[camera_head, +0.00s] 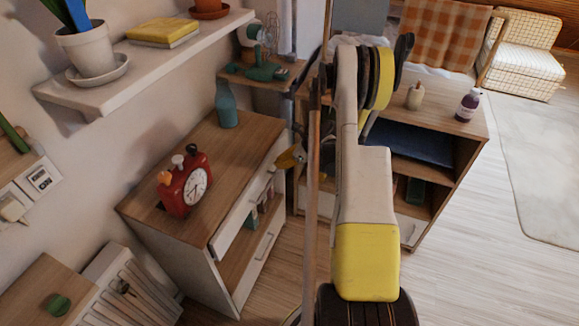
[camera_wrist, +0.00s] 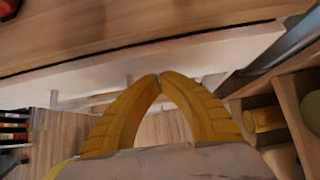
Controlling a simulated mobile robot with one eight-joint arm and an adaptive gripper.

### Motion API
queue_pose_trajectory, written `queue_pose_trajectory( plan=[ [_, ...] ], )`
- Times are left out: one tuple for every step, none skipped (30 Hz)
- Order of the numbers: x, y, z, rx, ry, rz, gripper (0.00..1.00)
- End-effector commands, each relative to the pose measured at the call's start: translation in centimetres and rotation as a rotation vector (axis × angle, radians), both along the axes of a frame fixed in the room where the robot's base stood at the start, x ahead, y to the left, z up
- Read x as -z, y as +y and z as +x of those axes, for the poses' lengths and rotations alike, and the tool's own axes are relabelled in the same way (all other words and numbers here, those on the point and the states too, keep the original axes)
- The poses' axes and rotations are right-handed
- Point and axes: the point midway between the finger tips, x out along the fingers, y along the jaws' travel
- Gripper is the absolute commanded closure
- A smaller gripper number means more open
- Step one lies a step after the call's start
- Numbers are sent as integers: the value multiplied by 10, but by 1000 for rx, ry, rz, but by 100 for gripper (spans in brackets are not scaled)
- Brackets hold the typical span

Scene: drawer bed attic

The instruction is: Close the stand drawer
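The stand (camera_head: 232,150) is a wood-topped white cabinet against the wall at left centre in the head view. Its upper white drawer (camera_head: 240,212) sits just under the top, above an open shelf. In the wrist view, the drawer's pale front (camera_wrist: 150,62) runs below the wooden top, with a dark line between them. I cannot tell how far out the drawer is. My gripper (camera_head: 298,157) is at the stand's front, towards its far end. In the wrist view its yellow fingertips (camera_wrist: 159,76) meet with nothing between them, close to the drawer front; contact is unclear.
A red clock (camera_head: 187,185) and a blue bottle (camera_head: 226,105) stand on the stand's top. An open-shelved cabinet (camera_head: 465,150) with a purple bottle (camera_head: 468,105) is to the right, close behind my arm. Wooden floor (camera_head: 480,255) is clear at right.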

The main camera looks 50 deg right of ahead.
Motion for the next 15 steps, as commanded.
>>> queue_pose_trajectory(
  plan=[
    [1, 1, 3, 0, 0, 0, 100],
    [1, 1, 4, 0, 0, 0, 100],
    [0, 2, 5, 0, 0, 0, 100],
    [0, 2, 5, 0, 0, 0, 100],
    [0, 2, 6, 0, 0, 0, 100],
    [0, 2, 6, 0, 0, 0, 100],
    [-1, 2, 6, 0, 0, 0, 100],
    [-1, 2, 6, 0, 0, 0, 100],
    [-1, 2, 6, 0, 0, 0, 100],
    [-1, 2, 6, 0, 0, 0, 100],
    [-1, 2, 6, 0, 0, 0, 100],
    [-1, 2, 6, 0, 0, 0, 100],
    [-1, 2, 6, 0, 0, 0, 100],
    [-1, 3, 7, 0, 0, 0, 100],
    [-1, 4, 9, -1, 0, 0, 100]
  ],
)
